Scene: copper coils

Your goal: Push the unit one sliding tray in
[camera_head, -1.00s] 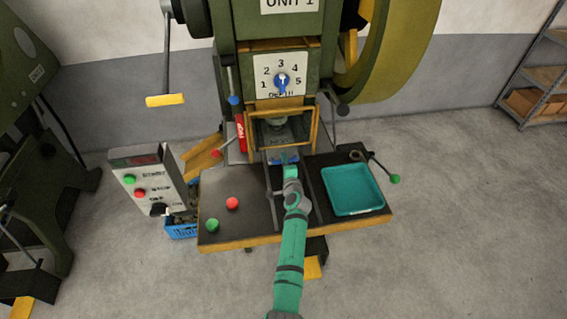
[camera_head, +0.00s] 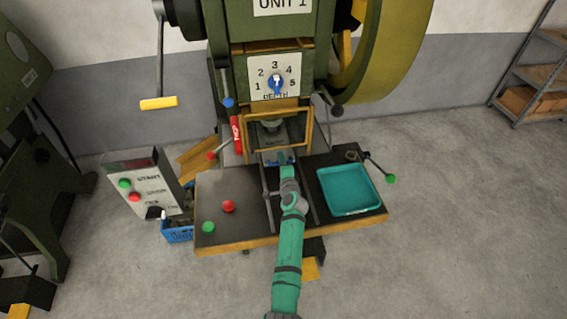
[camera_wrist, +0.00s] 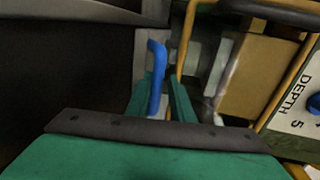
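The sliding tray (camera_head: 273,156) sits in its guide at the mouth of the unit 1 press, at the middle back of the black worktable, mostly hidden by my arm and the yellow guard frame. Its blue handle (camera_head: 271,163) sticks out at the front. In the wrist view the handle (camera_wrist: 157,75) is an upright blue bar between my two green fingers. My gripper (camera_head: 284,164) is at this handle. In the wrist view the fingers (camera_wrist: 163,100) stand close on either side of the bar and look shut on it, though the contact is partly hidden.
A yellow guard frame (camera_head: 310,130) surrounds the press opening close ahead. A teal bin (camera_head: 348,190) lies on the worktable's right. Red (camera_head: 228,206) and green (camera_head: 208,227) buttons are on its left. A control box (camera_head: 143,190) stands further left. Open floor lies in front.

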